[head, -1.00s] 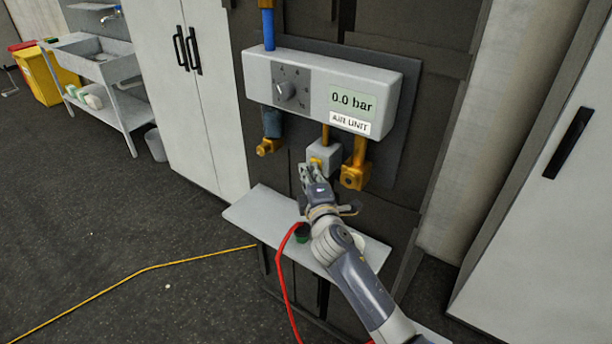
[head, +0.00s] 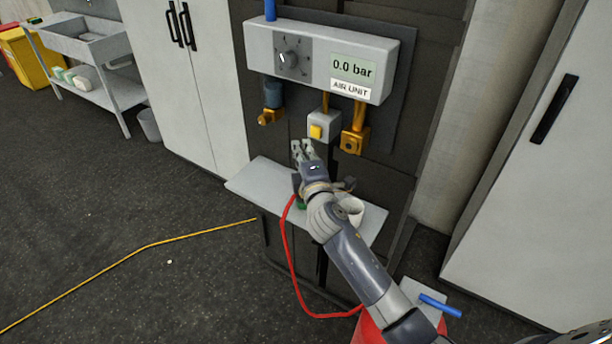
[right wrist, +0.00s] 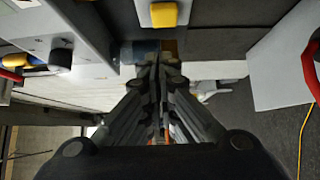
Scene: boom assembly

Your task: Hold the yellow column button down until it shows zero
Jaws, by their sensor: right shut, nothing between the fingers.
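The yellow button (head: 316,131) sits on a small grey box under the air unit (head: 320,60). The unit's display (head: 352,67) reads 0.0 bar. The button also shows at the top of the right wrist view (right wrist: 164,14). My right gripper (head: 303,147) is shut and empty, a little below and left of the button and apart from it, above the shelf. Its closed fingers (right wrist: 158,70) fill the middle of the right wrist view. My left gripper is not in view.
A light grey shelf (head: 262,180) juts out below the unit. Brass fittings (head: 354,140) flank the button box. A yellow line (head: 150,246) crosses the open floor at left. A cabinet (head: 530,190) stands at right.

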